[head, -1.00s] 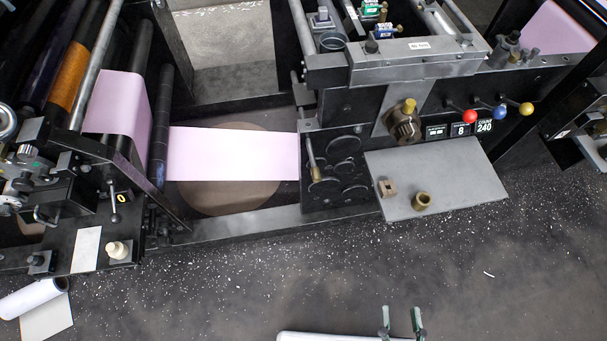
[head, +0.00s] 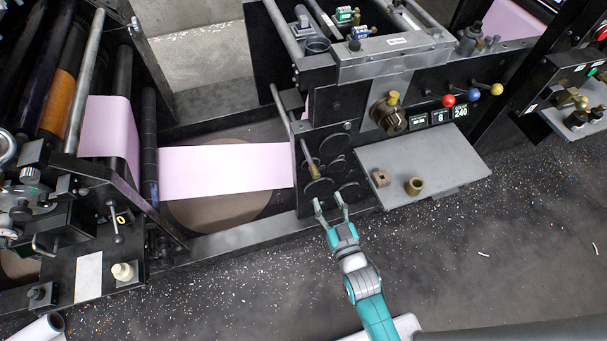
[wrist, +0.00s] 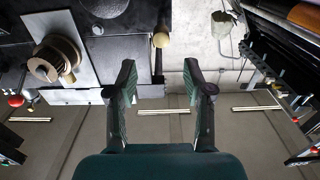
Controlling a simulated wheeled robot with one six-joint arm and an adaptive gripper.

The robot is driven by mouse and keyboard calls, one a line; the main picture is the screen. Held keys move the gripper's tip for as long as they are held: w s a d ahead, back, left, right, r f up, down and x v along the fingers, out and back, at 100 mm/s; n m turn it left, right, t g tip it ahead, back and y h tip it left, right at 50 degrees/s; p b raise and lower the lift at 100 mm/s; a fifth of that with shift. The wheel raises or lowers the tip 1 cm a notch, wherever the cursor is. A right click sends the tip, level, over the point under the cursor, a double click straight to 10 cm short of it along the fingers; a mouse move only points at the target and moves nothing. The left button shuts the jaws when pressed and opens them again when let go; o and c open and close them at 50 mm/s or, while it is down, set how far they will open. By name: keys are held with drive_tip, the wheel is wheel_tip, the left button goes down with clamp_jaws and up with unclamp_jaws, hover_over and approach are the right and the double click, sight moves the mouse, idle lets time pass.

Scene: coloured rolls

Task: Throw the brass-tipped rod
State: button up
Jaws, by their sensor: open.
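The brass-tipped rod (head: 299,138) slants down across the black front of the machine in the head view, left of the grey shelf. Its brass tip (head: 313,171) is at the lower end. In the wrist view a pale brass knob (wrist: 161,40), which looks like that tip, shows just beyond and between the fingers. My gripper (head: 330,200) is open and empty, a little below and right of the tip in the head view. In the wrist view the gripper (wrist: 159,68) has both fingers spread, and I see no contact with the rod.
A grey shelf (head: 440,165) with a brass bushing (head: 414,186) and a small brown block juts out on the right. Above it are red, blue and yellow knobbed levers (head: 473,93). A pink web (head: 225,170) runs on the left.

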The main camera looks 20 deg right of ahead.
sight(317, 177)
drive_tip(key=w, duration=1.1)
clamp_jaws()
